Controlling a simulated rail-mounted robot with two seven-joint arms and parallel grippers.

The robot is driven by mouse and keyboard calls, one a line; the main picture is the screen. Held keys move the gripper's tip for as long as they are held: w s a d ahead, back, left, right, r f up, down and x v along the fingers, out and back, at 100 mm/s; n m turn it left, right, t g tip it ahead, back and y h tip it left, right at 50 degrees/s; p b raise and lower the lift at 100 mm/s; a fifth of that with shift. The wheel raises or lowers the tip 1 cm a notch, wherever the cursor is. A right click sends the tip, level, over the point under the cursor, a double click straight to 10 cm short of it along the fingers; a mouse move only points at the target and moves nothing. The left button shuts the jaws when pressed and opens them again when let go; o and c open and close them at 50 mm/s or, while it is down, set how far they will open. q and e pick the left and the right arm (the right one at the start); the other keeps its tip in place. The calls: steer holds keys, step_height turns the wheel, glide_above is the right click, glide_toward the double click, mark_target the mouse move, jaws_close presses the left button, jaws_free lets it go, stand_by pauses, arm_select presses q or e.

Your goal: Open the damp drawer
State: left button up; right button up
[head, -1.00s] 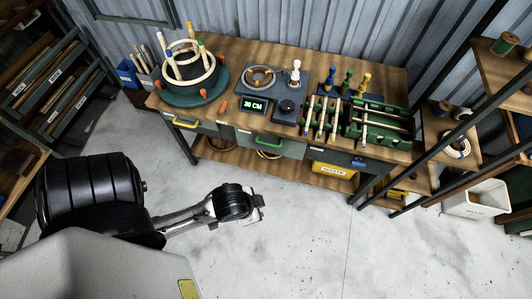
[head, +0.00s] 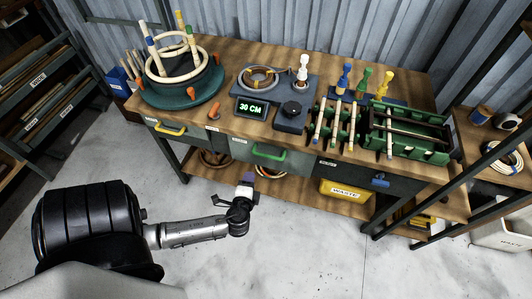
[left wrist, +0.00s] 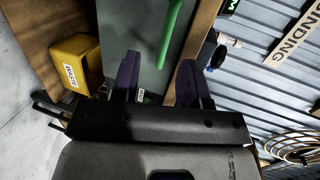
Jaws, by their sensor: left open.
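The bench has three drawers along its front. One has a yellow handle (head: 171,130), one a green handle (head: 269,153) and one a blue handle (head: 380,181). All three look shut. The small labels are too small to read, so I cannot tell which is the damp drawer. My left gripper (head: 246,180) is open and empty, below and a little left of the green handle. In the left wrist view my gripper's fingers (left wrist: 159,72) point at the grey drawer front, with the green handle (left wrist: 171,32) ahead of them, apart from them. My right gripper is not in view.
A yellow waste bin (head: 346,193) sits on the lower shelf, right of my gripper. On the bench top (head: 232,52) stand a round green former (head: 181,88), a lit 30 CM display (head: 251,109) and green racks (head: 407,132). The floor in front is clear.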

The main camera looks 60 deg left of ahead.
mark_target(265, 155)
arm_select(q)
steer(key=shift+m+t+h, duration=0.3)
steer(key=shift+m+t, duration=0.4)
steer(key=shift+t, duration=0.2)
steer(key=x, duration=0.4)
steer(key=w+b+x, duration=0.1)
steer(key=x, duration=0.4)
steer(key=d+r+b+x, duration=0.1)
steer(key=x, duration=0.3)
steer(key=shift+w+a, duration=0.1)
steer(key=shift+w, duration=0.35)
jaws_close()
